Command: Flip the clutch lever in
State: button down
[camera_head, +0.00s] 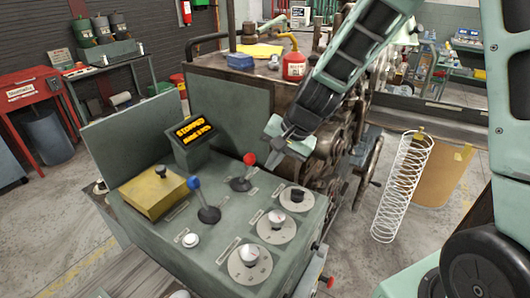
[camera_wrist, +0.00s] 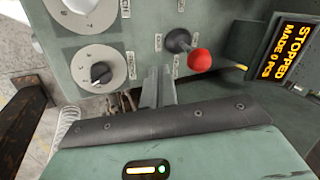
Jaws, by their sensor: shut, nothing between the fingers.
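The console (camera_head: 225,255) has two ball-topped levers. The red-knobbed lever (camera_head: 249,160) stands near its back edge, and the blue-knobbed lever (camera_head: 194,183) stands left of it and closer. The labels are too small to read, so I cannot tell which is the clutch lever. My gripper (camera_head: 271,164) is shut and empty, just right of the red knob and apart from it. In the wrist view the shut fingers (camera_wrist: 158,88) point at the console face, left of the red-knobbed lever (camera_wrist: 198,59). The blue-knobbed lever is not seen there.
A display (camera_head: 194,130) reading "STOPPED" stands behind the levers, with a yellow box (camera_head: 152,193) at left. Several dials (camera_head: 249,262) line the console's right side. A red can (camera_head: 294,66) sits on the machine behind. A white coil spring (camera_head: 402,187) stands at right.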

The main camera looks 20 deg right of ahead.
jog(key=shift+w+a+r+p, duration=0.25)
jog(key=shift+w+a+p, duration=0.25)
jog(key=shift+w+a, duration=0.3)
jog(key=shift+a, duration=0.1)
jog(key=w+a+r+p, duration=0.2)
jog(key=w+a, duration=0.3)
jog(key=w, duration=0.3)
jog(key=shift+a+p, duration=0.4)
jog(key=shift+p, duration=0.45)
jog(key=shift+w+a, duration=0.1)
jog(key=shift+a, duration=0.05)
jog(key=shift+r, duration=0.1)
